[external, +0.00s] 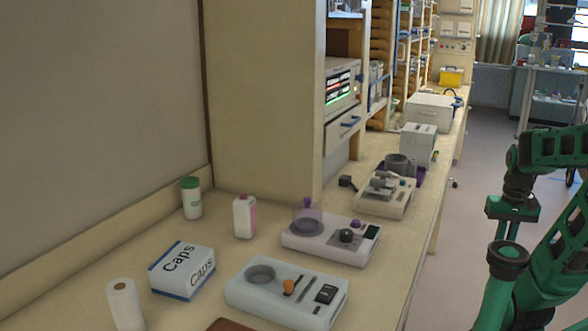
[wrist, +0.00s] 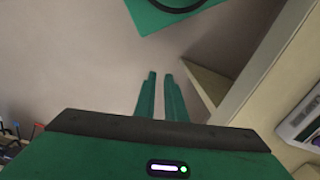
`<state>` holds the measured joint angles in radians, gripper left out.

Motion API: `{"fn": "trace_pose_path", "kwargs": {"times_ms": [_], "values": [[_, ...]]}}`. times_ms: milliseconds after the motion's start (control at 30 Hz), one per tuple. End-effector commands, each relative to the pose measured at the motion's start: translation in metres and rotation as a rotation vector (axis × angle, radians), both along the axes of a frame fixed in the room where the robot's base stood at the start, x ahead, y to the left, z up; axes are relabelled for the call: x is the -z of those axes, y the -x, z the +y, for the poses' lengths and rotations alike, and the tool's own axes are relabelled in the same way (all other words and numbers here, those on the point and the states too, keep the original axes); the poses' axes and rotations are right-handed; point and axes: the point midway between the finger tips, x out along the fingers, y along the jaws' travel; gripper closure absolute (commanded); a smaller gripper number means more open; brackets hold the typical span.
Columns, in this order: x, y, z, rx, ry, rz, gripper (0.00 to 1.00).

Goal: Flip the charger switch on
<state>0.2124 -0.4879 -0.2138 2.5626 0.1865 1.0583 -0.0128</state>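No thing in view is clearly labelled as a charger. A pale device (external: 252,303) on the counter has a round well, an orange knob (external: 288,286), slots and a black rocker-like switch (external: 325,293); its on or off position is too small to tell. Behind it, a white device (external: 300,246) has a purple-topped cover, a black dial and a dark display. My gripper (wrist: 160,76) shows in the wrist view, its two green fingers slightly apart with only floor between them. It is empty and away from the devices. In the external view my green arm is at the right, beside the counter.
The counter (external: 215,242) also holds a Caps box (external: 181,277), a white roll (external: 124,304), a green-lidded jar (external: 192,201) and a pink-labelled bottle (external: 243,218). A beige device (external: 383,205) stands farther back. Shelves rise behind. Floor (external: 481,150) is open to the right.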

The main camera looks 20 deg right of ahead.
Motion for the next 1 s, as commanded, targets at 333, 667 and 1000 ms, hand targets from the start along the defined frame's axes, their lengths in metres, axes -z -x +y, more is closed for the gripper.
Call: {"fn": "trace_pose_path", "kwargs": {"times_ms": [333,667,1000], "values": [[-0.053,-0.082,-0.028,0.050,0.050,-0.043,1.00],[-0.112,-0.218,-0.047,0.111,0.107,-0.103,1.00],[-0.150,-0.358,-0.037,0.160,0.140,-0.176,1.00]]}}
